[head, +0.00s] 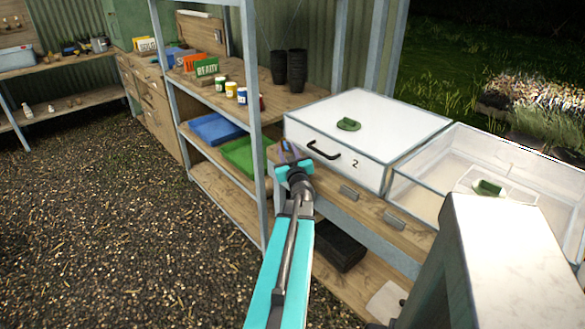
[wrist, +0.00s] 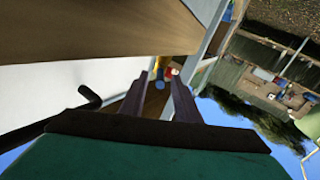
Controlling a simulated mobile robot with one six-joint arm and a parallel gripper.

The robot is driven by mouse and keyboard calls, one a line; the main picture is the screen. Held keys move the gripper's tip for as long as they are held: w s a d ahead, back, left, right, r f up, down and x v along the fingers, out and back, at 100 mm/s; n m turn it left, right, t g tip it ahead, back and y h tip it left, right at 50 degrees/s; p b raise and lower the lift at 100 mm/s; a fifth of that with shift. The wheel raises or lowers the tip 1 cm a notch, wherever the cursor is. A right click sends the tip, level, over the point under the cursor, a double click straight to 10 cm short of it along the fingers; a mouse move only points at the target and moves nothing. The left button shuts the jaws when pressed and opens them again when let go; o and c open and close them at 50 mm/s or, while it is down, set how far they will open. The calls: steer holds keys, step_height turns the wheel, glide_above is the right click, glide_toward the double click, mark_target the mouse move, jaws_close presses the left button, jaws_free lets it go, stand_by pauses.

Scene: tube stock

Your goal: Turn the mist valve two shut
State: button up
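A green valve knob (head: 348,124) sits on the white lid of the box marked 2 (head: 345,165) in the head view. The box has a black bar handle (head: 323,151) on its front. A second green knob (head: 488,187) is on the clear-walled box to the right. My gripper (head: 288,150) is in front of box 2, left of the handle, apart from both knobs. In the wrist view my gripper's fingers (wrist: 164,80) stand apart with nothing between them. The handle (wrist: 88,97) shows at left there; no knob shows in that view.
A metal-framed shelf (head: 250,110) with jars, black pots (head: 289,70) and blue and green trays stands left of box 2. A wooden bench edge (head: 370,215) runs below the boxes. A pale block (head: 515,255) fills the lower right. Gravel floor is open at left.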

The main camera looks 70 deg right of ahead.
steer(key=v, duration=0.5)
steer(key=shift+a, duration=0.15)
steer(key=shift+s+a+r, duration=0.1)
steer(key=shift+s+a, duration=0.05)
steer(key=shift+a, duration=0.05)
steer(key=shift+p, duration=0.95)
steer(key=shift+s+a+p, duration=0.25)
steer(key=shift+a+p, duration=0.2)
steer(key=shift+p, duration=0.7)
steer(key=shift+s+a+p, duration=0.2)
steer(key=shift+a+p, duration=0.15)
steer(key=shift+p, duration=0.85)
steer(key=shift+p+v, duration=1.65)
steer(key=shift+p, duration=1.4)
